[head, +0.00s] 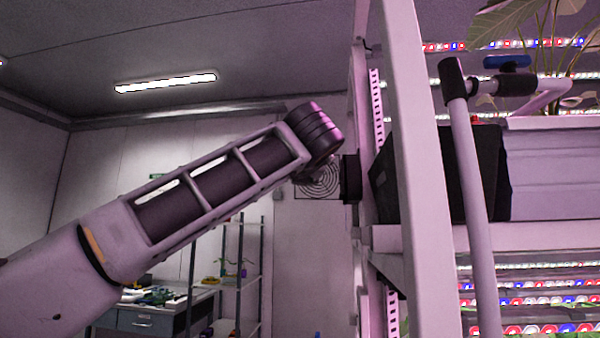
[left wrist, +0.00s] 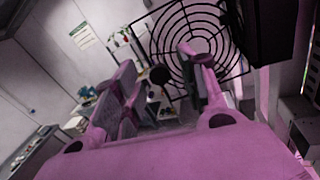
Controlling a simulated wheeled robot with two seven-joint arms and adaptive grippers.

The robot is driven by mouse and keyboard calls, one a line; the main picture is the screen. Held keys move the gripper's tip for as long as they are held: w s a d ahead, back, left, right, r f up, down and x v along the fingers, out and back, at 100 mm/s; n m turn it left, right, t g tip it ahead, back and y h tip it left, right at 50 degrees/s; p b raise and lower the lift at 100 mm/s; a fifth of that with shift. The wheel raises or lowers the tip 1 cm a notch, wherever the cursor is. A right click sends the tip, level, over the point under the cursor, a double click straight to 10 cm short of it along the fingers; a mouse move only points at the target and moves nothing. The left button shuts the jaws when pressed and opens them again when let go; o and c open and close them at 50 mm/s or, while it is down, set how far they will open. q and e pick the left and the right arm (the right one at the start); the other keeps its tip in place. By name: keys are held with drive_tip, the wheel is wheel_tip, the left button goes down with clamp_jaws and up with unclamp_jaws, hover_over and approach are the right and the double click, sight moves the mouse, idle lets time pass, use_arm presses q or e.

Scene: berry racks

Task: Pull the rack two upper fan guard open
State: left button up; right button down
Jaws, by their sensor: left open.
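The fan guard (head: 319,184) is a dark wire grille with concentric rings, in the middle of the head view. It stands out to the left of the black fan housing (head: 350,179) on the rack post, its face toward the head camera. In the left wrist view the guard (left wrist: 188,38) fills the upper middle, beside the dark housing (left wrist: 268,30). My left gripper (left wrist: 156,59) is open, its right finger overlapping the rings. A dark round knob (left wrist: 160,75) shows between the fingers; I cannot tell contact. In the head view my wrist mostly hides this gripper. My right gripper is out of view.
The rack's white upright (head: 408,150) rises close on the right, with a black bin (head: 490,175) behind it. A white pipe (head: 470,200) with black fittings stands in front. A desk (head: 150,318) and shelving (head: 240,270) stand far behind; the upper left is open room.

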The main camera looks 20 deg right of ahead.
use_arm(q)
drive_tip(key=v, duration=1.2)
idle(0.6)
idle(0.5)
